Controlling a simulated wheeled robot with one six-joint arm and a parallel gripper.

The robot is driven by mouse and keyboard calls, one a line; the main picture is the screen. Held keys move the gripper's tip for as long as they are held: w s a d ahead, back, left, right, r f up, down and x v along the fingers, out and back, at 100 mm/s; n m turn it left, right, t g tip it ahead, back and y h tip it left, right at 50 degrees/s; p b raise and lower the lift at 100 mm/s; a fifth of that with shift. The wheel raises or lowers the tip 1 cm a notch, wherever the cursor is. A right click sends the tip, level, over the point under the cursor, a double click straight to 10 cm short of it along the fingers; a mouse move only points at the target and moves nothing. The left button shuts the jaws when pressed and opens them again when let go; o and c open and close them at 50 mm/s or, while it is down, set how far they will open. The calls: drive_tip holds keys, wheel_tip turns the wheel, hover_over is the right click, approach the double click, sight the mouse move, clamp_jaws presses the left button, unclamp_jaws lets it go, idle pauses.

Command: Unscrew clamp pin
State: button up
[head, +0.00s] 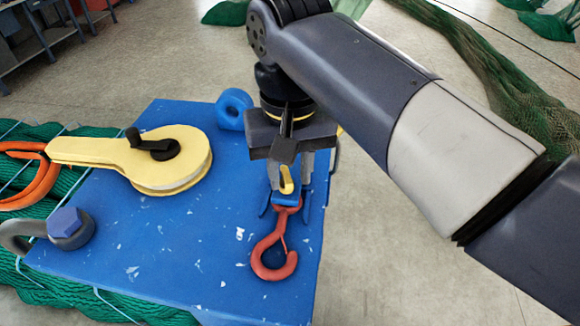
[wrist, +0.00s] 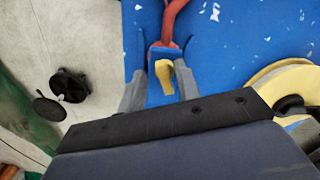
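My gripper (head: 285,208) points down over the right part of the blue table (head: 205,250). In the wrist view, my gripper (wrist: 166,60) is open, with one finger on each side of a small blue block with a yellow piece (wrist: 165,75). A narrow gap shows beside the block. A red hook (head: 273,262) extends from the block toward the front edge and lies on the table; its upper end (wrist: 172,25) shows in the wrist view. I cannot tell which part is the clamp pin. The far side of the block is hidden by my gripper.
A yellow pulley block (head: 85,152) with a black knob lies at left. A shackle with a blue hex bolt (head: 65,222) lies at the left front. Green netting (head: 22,265) and orange rope (head: 38,185) are at the left.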

clamp_jaws()
drive_tip(key=shift+r, duration=0.1)
drive_tip(key=shift+n+p, duration=0.4)
drive_tip(key=shift+n, duration=0.4)
unclamp_jaws()
wheel_tip(320, 180, up, 11)
drive_tip(key=shift+s+d, duration=0.3)
drive_tip(key=shift+s, duration=0.05)
drive_tip(key=shift+f, duration=0.2)
